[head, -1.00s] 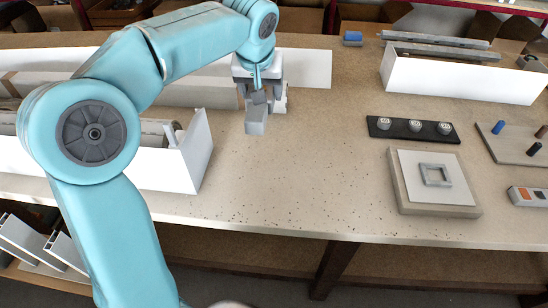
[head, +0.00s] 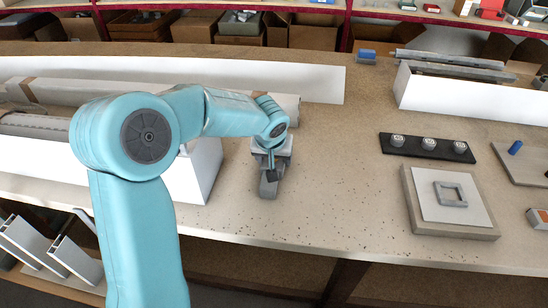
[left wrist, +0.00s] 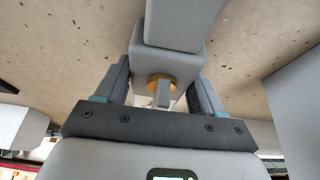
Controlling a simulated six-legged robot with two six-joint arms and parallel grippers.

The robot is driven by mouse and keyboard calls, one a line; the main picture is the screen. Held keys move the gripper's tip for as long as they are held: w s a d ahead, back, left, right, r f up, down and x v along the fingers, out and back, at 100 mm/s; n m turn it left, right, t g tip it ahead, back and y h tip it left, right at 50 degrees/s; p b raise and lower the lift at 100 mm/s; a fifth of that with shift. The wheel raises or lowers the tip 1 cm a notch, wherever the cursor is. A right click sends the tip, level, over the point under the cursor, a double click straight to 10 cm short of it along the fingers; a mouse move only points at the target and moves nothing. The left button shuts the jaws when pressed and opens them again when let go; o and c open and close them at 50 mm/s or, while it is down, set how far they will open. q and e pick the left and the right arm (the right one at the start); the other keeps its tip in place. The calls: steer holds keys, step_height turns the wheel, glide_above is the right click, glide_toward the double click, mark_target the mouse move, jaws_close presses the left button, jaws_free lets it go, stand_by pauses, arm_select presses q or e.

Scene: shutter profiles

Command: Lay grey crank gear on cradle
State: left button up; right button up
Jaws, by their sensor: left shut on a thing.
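My left gripper (head: 271,163) is shut on the grey crank gear (head: 268,187) and holds it over the front middle of the bench. In the left wrist view the gear (left wrist: 172,30) is a grey boxy body with a brass ring and a square stub, between the two fingers of my left gripper (left wrist: 160,80). I cannot tell its exact height above the bench. A grey square frame (head: 437,194) lies on a white pad on a board at the right; it looks like the cradle and is empty. My right gripper is out of view.
A black strip (head: 385,143) with three round knobs lies behind the board. A white open box (head: 450,95) with grey profiles stands at the back right. Another white box (head: 207,172) stands left of my gripper. The bench between gripper and board is clear.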

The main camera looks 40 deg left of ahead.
arm_select(q)
steer(key=shift+s+r, duration=0.1)
steer(key=shift+f, duration=0.2)
steer(key=o, duration=1.3)
steer(key=shift+r, duration=0.1)
